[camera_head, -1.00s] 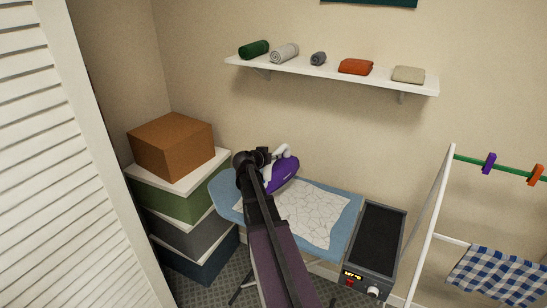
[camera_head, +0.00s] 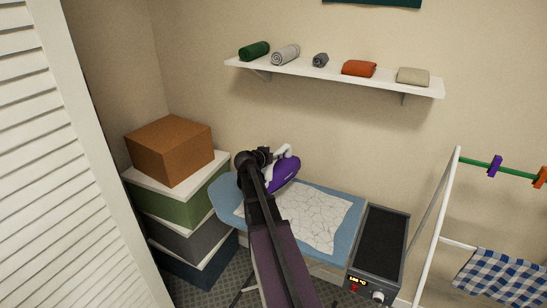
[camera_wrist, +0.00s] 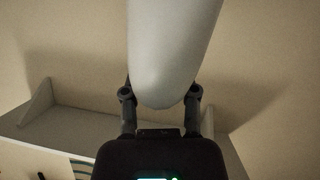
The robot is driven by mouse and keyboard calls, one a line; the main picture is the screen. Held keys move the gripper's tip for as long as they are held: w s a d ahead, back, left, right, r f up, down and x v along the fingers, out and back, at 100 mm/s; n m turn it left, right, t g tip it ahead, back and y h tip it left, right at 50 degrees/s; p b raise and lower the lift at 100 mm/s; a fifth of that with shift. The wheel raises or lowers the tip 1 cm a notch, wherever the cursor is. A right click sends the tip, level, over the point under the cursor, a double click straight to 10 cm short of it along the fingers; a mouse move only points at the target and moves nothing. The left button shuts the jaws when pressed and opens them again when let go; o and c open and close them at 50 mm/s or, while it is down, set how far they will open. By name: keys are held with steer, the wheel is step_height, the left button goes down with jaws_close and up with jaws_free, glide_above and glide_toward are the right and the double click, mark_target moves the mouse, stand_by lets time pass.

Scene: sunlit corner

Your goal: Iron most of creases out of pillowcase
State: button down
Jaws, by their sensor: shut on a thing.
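A purple iron (camera_head: 284,174) with a white handle (camera_head: 288,152) is at the left part of the blue ironing board (camera_head: 346,227). My gripper (camera_head: 268,157) is shut on the iron's handle. In the wrist view the pale handle (camera_wrist: 168,60) fills the space between the fingers of my gripper (camera_wrist: 160,98). The white pillowcase (camera_head: 316,217) lies flat on the board, with many crease lines on the part that shows. My arm hides its left part and the iron's underside. I cannot tell whether the iron touches the cloth.
A dark hot plate-like unit (camera_head: 380,243) with a lit display stands at the board's right end. Stacked boxes (camera_head: 172,150) stand close on the left. A drying rack (camera_head: 434,225) with a checked cloth (camera_head: 498,279) is at right. A wall shelf (camera_head: 340,74) holds several rolled cloths.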

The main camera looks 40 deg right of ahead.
steer(key=shift+a, duration=0.15)
steer(key=w+a+f+b, duration=0.1)
steer(key=a, duration=1.1)
steer(key=shift+w+f+n+t+b, duration=0.25)
steer(key=shift+f+n+t+b, duration=0.05)
steer(key=shift+f+b, duration=0.1)
steer(key=shift+f, duration=0.1)
